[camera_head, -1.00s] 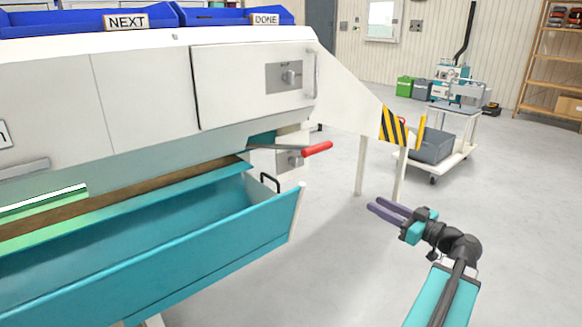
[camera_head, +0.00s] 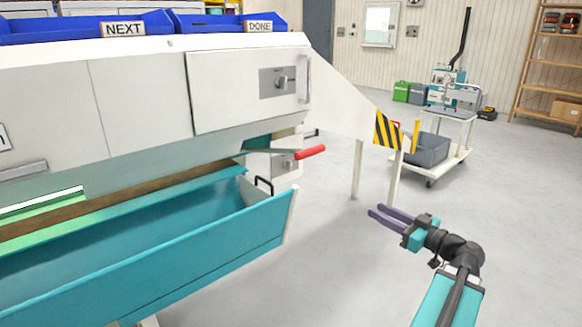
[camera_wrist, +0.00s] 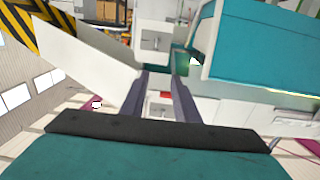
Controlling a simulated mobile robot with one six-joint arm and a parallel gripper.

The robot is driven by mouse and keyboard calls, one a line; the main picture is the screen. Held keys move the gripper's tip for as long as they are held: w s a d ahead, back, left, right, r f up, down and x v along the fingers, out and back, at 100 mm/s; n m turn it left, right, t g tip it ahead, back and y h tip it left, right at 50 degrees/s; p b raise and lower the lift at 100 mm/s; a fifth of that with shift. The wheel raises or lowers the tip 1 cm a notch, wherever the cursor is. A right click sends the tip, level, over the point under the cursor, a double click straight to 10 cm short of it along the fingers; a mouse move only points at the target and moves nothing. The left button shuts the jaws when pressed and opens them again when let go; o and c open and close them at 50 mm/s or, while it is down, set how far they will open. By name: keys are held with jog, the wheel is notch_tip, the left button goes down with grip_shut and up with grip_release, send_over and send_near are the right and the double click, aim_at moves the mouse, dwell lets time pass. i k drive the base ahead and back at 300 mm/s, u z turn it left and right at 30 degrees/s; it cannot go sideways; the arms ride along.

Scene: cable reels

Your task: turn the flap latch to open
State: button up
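The flap (camera_head: 240,92) is a white panel on the slanted front of the white machine, and it looks closed. Its flap latch (camera_head: 281,82) is a small grey knob on a grey plate near the flap's right side. A pale vertical bar handle stands at the flap's right edge. My gripper (camera_head: 374,210) is low and to the right of the machine, well apart from the latch. Its two purple fingers are apart with nothing between them; they also show in the wrist view (camera_wrist: 160,95). I cannot make out the latch for certain in the wrist view.
A red-handled lever (camera_head: 311,152) sticks out below the flap, beside a second knob. A teal trough (camera_head: 190,255) juts out in front. A striped guard (camera_head: 387,130) and a cart (camera_head: 447,160) stand right. Open floor lies around my gripper.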

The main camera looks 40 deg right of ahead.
aim_at(286, 164)
jog(key=z, duration=0.05)
jog(key=i, duration=0.9)
